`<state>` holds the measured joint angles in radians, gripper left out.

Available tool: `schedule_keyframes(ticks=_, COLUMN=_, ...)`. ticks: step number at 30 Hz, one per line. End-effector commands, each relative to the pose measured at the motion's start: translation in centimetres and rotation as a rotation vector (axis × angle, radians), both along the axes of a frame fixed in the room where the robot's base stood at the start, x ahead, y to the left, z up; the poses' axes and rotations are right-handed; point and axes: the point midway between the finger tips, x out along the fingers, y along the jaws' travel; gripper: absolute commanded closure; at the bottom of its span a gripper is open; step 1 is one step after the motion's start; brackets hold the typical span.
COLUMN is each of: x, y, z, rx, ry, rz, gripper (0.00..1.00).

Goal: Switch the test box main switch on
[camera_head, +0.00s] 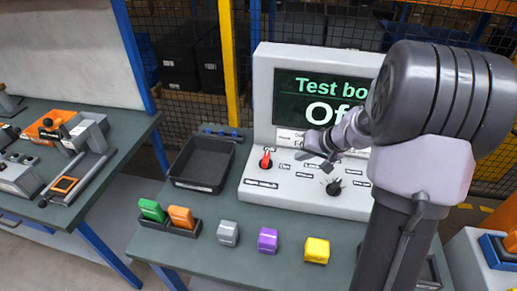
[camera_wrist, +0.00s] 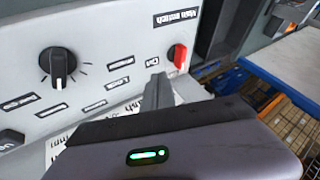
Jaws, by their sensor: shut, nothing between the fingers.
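The test box (camera_head: 262,95) stands on the bench, and its screen (camera_head: 318,100) reads "Test bo" and "Of", with the rest hidden behind my arm. The red main switch (camera_head: 266,158) sits at the left of its sloped panel. In the wrist view the red switch (camera_wrist: 179,56) is beside a label reading "Main switch" (camera_wrist: 177,18). My gripper (camera_head: 322,157) is shut and empty, above the panel to the right of the switch. In the wrist view its fingertips (camera_wrist: 157,88) are close to the red switch; I cannot tell whether they touch it.
A black knob (camera_head: 334,187) is on the panel's right; it also shows in the wrist view (camera_wrist: 58,67). A black tray (camera_head: 187,181) stands left of the box. Grey (camera_head: 228,232), purple (camera_head: 268,240) and yellow (camera_head: 316,250) blocks lie in front.

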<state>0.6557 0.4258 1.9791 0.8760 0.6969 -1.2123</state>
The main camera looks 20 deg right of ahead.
Motion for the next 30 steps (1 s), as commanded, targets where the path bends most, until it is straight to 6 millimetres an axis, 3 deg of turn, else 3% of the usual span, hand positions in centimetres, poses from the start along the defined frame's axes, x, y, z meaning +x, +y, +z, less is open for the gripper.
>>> schedule_keyframes(ticks=8, x=0.2, y=0.2, z=-0.3, rx=0.001, ry=0.001, rz=0.002, gripper=1.0)
schedule_keyframes(ticks=23, x=5.8, y=2.1, z=-8.4, rx=0.001, ry=0.003, rz=0.004, gripper=1.0)
schedule_keyframes(ticks=30, x=7.6, y=4.9, z=-8.0, rx=0.001, ry=0.001, rz=0.004, gripper=1.0)
